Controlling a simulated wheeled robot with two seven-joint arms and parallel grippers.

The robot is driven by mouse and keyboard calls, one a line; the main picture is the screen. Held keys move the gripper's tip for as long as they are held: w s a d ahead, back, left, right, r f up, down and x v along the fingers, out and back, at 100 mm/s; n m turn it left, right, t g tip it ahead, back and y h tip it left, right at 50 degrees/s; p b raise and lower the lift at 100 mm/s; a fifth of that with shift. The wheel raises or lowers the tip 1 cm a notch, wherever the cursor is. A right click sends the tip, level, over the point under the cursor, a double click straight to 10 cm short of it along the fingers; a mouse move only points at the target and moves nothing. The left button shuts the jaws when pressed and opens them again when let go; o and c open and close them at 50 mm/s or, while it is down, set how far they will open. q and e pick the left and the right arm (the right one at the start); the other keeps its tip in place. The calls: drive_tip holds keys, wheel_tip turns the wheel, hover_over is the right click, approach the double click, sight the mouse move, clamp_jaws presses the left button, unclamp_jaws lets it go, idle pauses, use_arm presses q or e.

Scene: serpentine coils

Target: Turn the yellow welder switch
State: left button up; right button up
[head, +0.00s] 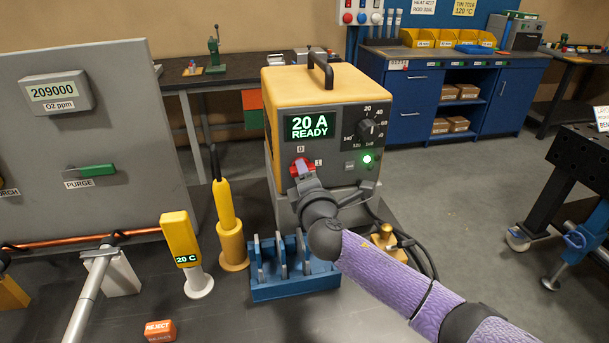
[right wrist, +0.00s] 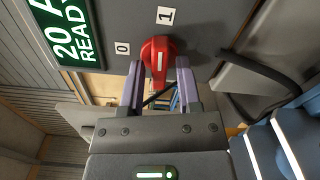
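The yellow welder (head: 320,75) stands on the bench with a grey front panel. Its display (head: 309,125) reads 20 A READY and a green light (head: 367,158) is lit. The red switch (head: 299,168) sits below the display, between labels 0 and 1. In the right wrist view the red switch (right wrist: 158,60) has its white line pointing up toward the 1. My right gripper (head: 303,181) is at the switch. Its fingers (right wrist: 159,75) are open, one on each side of the knob; contact is unclear. My left gripper is not in view.
A blue rack (head: 292,284) stands below my right gripper. A yellow torch (head: 226,215) in its holder and a yellow 20 C gauge (head: 180,240) stand to the left. A grey purge panel (head: 90,140) fills the far left.

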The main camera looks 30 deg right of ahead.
clamp_jaws()
drive_tip(key=m, duration=0.3)
drive_tip(key=shift+o, duration=1.3)
unclamp_jaws()
